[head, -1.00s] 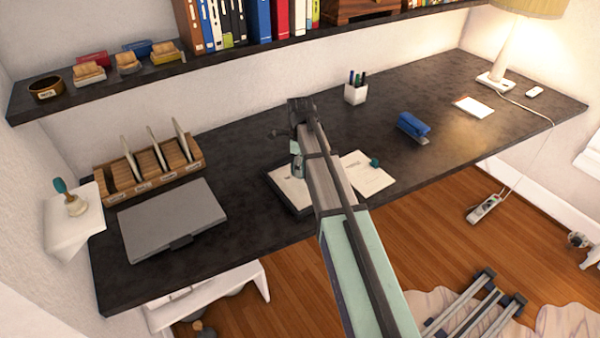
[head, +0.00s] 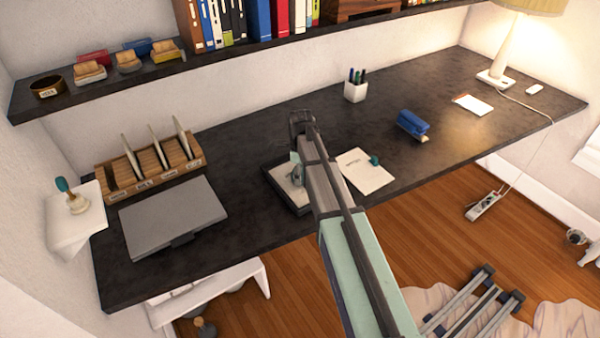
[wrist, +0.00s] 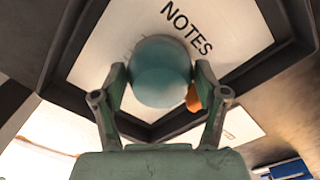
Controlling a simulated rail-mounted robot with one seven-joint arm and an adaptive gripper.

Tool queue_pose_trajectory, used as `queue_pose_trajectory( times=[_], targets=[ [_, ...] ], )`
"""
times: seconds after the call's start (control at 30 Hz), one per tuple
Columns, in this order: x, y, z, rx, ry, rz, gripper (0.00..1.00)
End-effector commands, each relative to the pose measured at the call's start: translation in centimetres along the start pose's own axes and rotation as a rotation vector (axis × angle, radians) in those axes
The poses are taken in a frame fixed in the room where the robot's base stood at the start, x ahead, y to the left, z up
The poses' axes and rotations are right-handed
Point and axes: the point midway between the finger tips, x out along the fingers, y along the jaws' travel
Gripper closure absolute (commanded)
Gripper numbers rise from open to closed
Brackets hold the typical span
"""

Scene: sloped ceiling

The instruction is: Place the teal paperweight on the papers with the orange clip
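The teal paperweight (wrist: 160,72), a smooth round ball, is between the two fingers of my gripper (wrist: 161,72) in the wrist view; the fingers close on its sides. Behind it are the papers marked NOTES (wrist: 232,25), lying in a dark tray (wrist: 285,62). The orange clip (wrist: 193,98) shows beside the ball, partly covered by the right finger. In the head view my gripper (head: 297,178) is low over the tray (head: 283,193), and my arm hides part of it. I cannot tell whether the ball touches the papers.
Right of the tray lies a loose sheet (head: 362,176) with a small teal object (head: 375,160) on it. A blue stapler (head: 412,124), a pen cup (head: 355,88), a grey laptop (head: 172,228) and a wooden rack (head: 150,172) stand around. Bare desk lies behind the tray.

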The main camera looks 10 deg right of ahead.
Motion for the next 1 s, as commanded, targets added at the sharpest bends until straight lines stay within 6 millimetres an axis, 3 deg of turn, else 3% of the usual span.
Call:
queue_pose_trajectory(
  times=[0.57,1.0],
  targets=[
    [-1.1,-0.1,0.0,0.0,-0.001,-0.002,0.07],
    [-8.1,-0.1,0.1,0.0,-0.001,-0.003,0.07]
  ],
)
